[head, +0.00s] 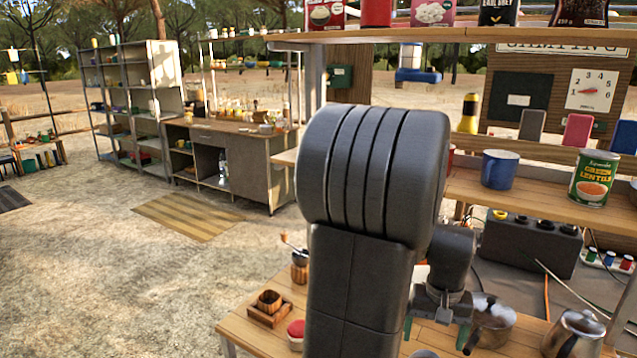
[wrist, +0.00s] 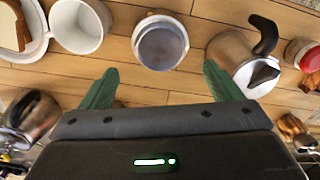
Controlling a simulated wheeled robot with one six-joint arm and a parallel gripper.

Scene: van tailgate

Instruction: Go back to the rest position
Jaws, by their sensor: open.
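My gripper (wrist: 160,88) shows in the wrist view with its two green fingers spread wide apart and nothing between them. It hangs over the wooden tabletop. A grey-lined cup (wrist: 161,44) stands just beyond the fingertips, roughly midway between them. In the head view my own dark arm fills the middle and hides much of the tabletop (head: 258,335) and most of the gripper.
A white cup (wrist: 78,27) and a steel pot with a black handle (wrist: 232,62) stand close to the fingers. A blue mug (head: 499,169) and a lentils can (head: 594,178) stand on the shelf at right. Open ground lies at left.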

